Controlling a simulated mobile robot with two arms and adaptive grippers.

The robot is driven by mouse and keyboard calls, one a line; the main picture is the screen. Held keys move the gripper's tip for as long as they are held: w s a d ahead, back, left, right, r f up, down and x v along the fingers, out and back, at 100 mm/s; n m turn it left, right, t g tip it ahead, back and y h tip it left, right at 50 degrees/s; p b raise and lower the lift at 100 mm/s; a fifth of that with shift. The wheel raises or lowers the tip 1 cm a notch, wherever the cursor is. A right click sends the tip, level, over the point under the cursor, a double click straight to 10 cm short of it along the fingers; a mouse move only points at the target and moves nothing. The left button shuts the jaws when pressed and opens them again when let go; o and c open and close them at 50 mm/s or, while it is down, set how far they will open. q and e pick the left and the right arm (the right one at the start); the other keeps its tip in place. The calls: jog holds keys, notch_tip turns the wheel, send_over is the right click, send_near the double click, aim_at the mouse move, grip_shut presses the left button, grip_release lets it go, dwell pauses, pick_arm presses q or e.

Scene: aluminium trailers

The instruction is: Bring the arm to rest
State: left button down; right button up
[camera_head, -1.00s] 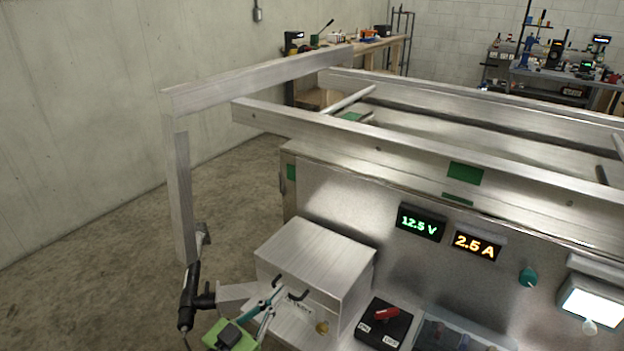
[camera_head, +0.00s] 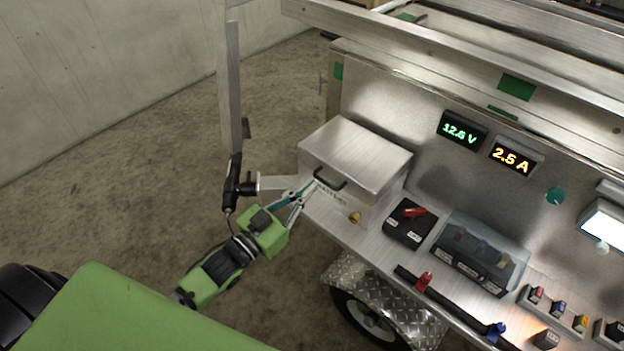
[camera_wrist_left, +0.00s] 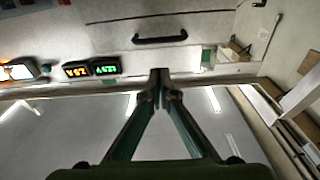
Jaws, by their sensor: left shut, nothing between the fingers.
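My left arm is green and black and comes in from the lower left of the head view. Its gripper (camera_head: 300,194) is in front of the aluminium box (camera_head: 356,160), close to the box's black handle (camera_head: 330,182). I cannot tell whether it touches the box. In the left wrist view the two fingers (camera_wrist_left: 160,80) meet at their tips, with nothing between them. The black handle (camera_wrist_left: 160,38) shows beyond the tips in that view, apart from them. My right gripper is in neither view.
The panel carries a green voltage display (camera_head: 461,130) and an orange current display (camera_head: 514,158). A red-levered switch (camera_head: 409,222) and a clear-covered fuse block (camera_head: 472,252) stand right of the box. A black tool (camera_head: 236,184) hangs left of the gripper. Floor (camera_head: 130,160) is open at left.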

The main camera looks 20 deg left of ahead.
pick_arm(q)
jog(key=s+a+f+n+g+y+b, duration=0.15)
jog(key=s+f, duration=0.25)
jog(key=f, duration=0.8)
jog(key=s+a+f+g+y, duration=0.25)
jog(key=s+f, duration=0.25)
jog(key=f, duration=0.8)
jog(key=s+a+f+n+g+y, duration=0.1)
jog(key=s+a+f+g, duration=0.25)
jog(key=f, duration=0.85)
jog(key=s+d+f+g, duration=0.1)
jog(key=s+f+g, duration=0.2)
jog(key=s+f, duration=0.3)
jog(key=s+d+f+g+y, duration=0.1)
jog(key=s+f+g, duration=0.2)
jog(key=s, duration=1.1)
jog(key=s+d+f+g, duration=0.2)
jog(key=s+f+g, duration=0.1)
jog(key=s+f, duration=0.7)
jog(key=shift+s+y, duration=0.25)
jog(key=shift+y, duration=0.15)
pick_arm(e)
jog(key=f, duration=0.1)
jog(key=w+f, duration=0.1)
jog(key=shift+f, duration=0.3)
pick_arm(q)
jog(key=shift+d+m, duration=0.15)
jog(key=shift+m, duration=0.1)
